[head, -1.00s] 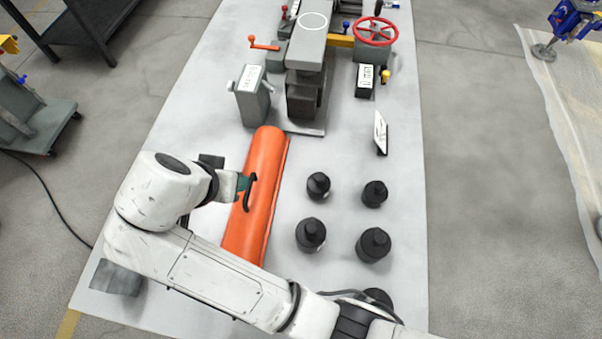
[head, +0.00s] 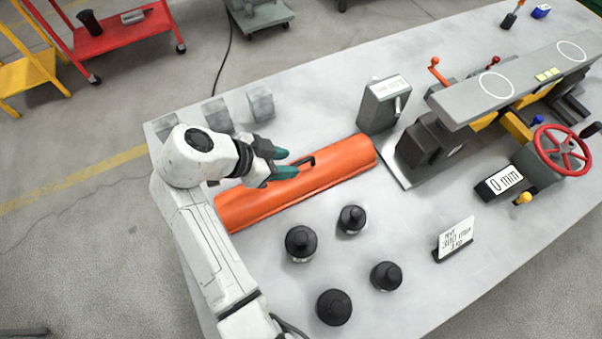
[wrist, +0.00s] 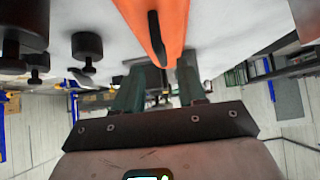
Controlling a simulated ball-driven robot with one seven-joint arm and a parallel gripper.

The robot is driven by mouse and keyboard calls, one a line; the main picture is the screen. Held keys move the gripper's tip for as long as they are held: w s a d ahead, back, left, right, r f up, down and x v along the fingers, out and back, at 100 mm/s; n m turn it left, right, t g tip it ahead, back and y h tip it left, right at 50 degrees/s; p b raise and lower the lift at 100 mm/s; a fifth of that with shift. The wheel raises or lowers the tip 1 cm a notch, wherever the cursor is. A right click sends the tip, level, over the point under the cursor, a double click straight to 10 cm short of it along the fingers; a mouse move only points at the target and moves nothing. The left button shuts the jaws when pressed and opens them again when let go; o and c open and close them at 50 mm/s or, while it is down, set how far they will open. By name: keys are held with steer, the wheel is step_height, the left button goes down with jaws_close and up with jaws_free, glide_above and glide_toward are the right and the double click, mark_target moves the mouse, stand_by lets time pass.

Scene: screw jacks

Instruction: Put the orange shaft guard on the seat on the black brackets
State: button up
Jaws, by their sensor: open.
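The orange shaft guard (head: 340,172) is a long rounded cover lying on the grey table. It has a black handle (head: 308,161) on top, which shows also in the wrist view (wrist: 157,38). My gripper (head: 286,163) is open over the guard, its teal fingers close to the handle. In the wrist view my fingers (wrist: 159,85) stand either side of the handle's line; I cannot tell whether they touch it. Dark bracket-like blocks (head: 416,146) stand beneath a long grey bar (head: 530,70) at the right. I cannot make out which surface is the seat.
Several black knobbed weights (head: 301,243) stand in front of the guard. Grey blocks (head: 260,103) stand behind it. A grey box (head: 384,105) stands by its right end. A sign (head: 456,240), a 0 mm display (head: 499,183) and a red handwheel (head: 562,149) are at the right.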

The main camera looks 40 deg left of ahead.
mark_target(297, 163)
steer(key=shift+p+x, duration=0.75)
steer(key=shift+x, duration=1.9)
steer(key=shift+a+f, duration=0.15)
steer(key=shift+c, duration=0.2)
jaws_close()
steer(key=shift+r, duration=0.2)
